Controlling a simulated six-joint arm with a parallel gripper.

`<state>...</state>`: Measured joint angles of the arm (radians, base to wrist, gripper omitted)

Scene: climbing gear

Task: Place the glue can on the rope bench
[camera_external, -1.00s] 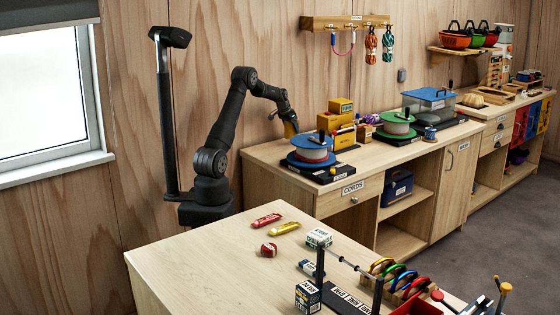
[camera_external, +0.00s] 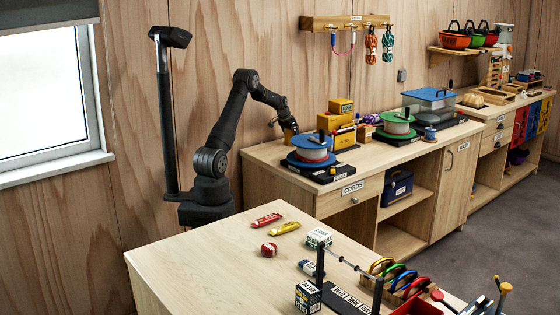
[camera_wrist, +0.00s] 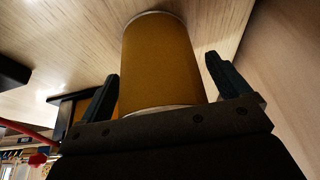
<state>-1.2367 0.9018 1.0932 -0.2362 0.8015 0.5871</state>
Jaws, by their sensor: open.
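The glue can appears to be the plain amber-yellow can (camera_wrist: 160,65) with pale rims in the wrist view. It sits between the two fingers of my gripper (camera_wrist: 165,88), with a gap on each side. The fingers are open around it. The can's far end is at the pale wooden surface of the rope bench (camera_wrist: 60,40). In the external view my gripper (camera_external: 288,124) is low over the left end of the rope bench (camera_external: 262,153). A small yellow part of the can (camera_external: 290,134) shows below it, mostly hidden behind the blue-flanged spool.
The blue-flanged cord spool (camera_external: 311,150) stands close in front of my gripper. A yellow box (camera_external: 341,118) and a green-flanged spool (camera_external: 397,124) stand to the right. The front table (camera_external: 200,250) holds tubes, small boxes and a rack.

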